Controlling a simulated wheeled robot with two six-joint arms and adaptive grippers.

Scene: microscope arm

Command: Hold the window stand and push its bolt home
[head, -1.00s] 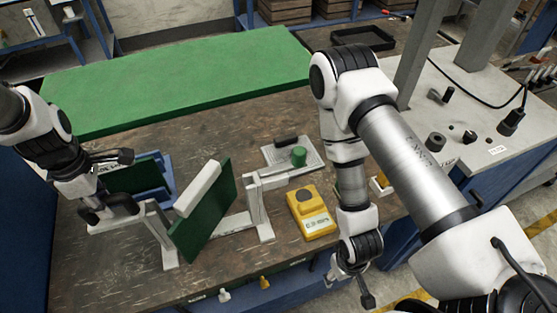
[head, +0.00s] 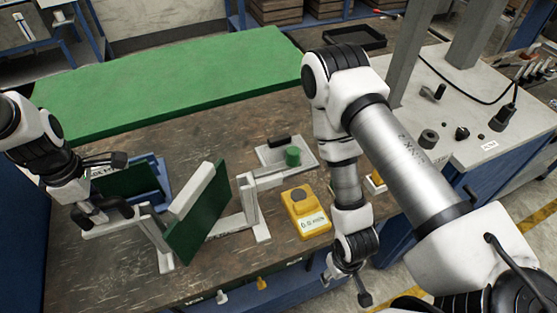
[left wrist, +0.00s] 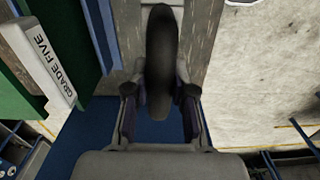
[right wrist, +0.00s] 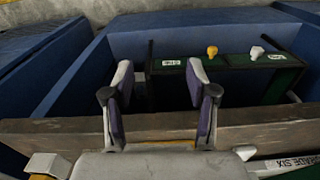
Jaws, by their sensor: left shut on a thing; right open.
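The window stand is a pale grey frame (head: 162,248) with a tilted dark green panel (head: 198,222) and a white bar along the panel's top. A "GRADE FIVE" label on a white bar shows in the left wrist view (left wrist: 45,62). My left gripper (head: 106,212) is shut on a dark rounded grip (left wrist: 160,50) at the left end of the stand's grey arm. My right gripper (head: 350,284) is open and empty at the table's front edge, right of the stand; it also shows in the right wrist view (right wrist: 160,78). I cannot make out the bolt clearly.
A blue rack (head: 160,172) stands behind my left gripper. A green mat (head: 170,85) covers the back. Knobs (right wrist: 212,50) project below the table's front edge.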

